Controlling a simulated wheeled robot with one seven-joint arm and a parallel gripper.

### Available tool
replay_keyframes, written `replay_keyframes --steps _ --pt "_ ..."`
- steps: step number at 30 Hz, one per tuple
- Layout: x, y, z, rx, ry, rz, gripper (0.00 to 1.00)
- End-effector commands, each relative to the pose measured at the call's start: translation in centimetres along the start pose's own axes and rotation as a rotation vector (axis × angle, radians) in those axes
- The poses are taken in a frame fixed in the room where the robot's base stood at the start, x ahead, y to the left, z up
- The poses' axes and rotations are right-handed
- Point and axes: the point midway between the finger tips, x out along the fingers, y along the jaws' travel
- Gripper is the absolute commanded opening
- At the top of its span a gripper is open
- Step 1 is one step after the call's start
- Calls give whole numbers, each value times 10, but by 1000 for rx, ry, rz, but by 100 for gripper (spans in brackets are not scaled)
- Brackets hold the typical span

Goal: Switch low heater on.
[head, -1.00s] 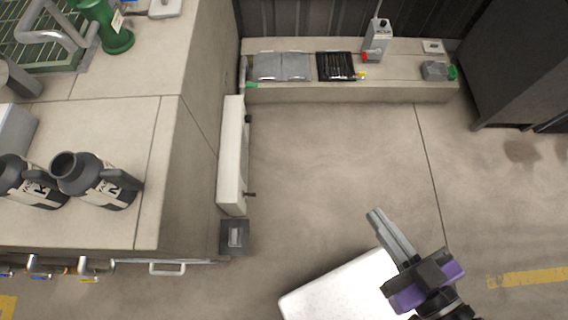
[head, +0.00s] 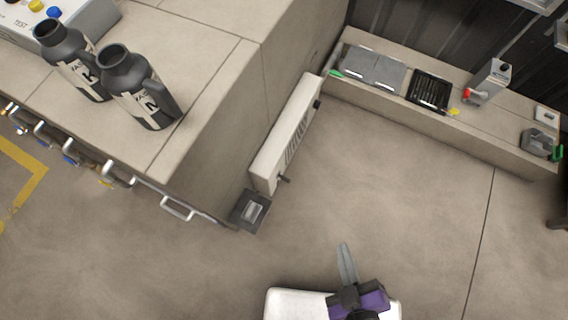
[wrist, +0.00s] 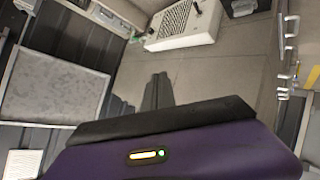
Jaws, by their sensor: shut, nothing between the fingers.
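The low heater (head: 288,135) is a long white panel with a dark slotted grille, standing low against the side of the concrete counter. A small dark knob or lever (head: 284,180) sticks out near its near end, and another dark knob (head: 317,104) shows near its far end. The heater also shows at the top of the wrist view (wrist: 185,26); its switch state cannot be told. My gripper (head: 343,246) is shut and empty over the floor, apart from the heater, to its lower right in the head view. Its fingers also show in the wrist view (wrist: 157,82).
A dark grey box (head: 250,210) sits by the heater's near end. Two dark flasks (head: 140,90) stand on the counter (head: 215,60), with handles along its front edge. A low ledge (head: 400,110) with tools runs along the back. The floor between is clear.

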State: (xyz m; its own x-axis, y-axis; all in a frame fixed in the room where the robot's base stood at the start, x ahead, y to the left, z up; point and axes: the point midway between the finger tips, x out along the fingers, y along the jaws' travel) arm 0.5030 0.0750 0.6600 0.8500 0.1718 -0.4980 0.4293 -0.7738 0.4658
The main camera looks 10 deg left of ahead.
Motion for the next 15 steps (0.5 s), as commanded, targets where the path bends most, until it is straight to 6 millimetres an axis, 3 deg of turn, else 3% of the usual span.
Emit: replay_keyframes --steps 1,6,11,15 --pt "40 -33 27 -119 -11 -41 0" --pt "132 -111 78 -579 -65 -164 0" --pt "213 -167 110 -1036 -101 -237 0" --pt "276 -199 119 -1424 -136 -256 0"
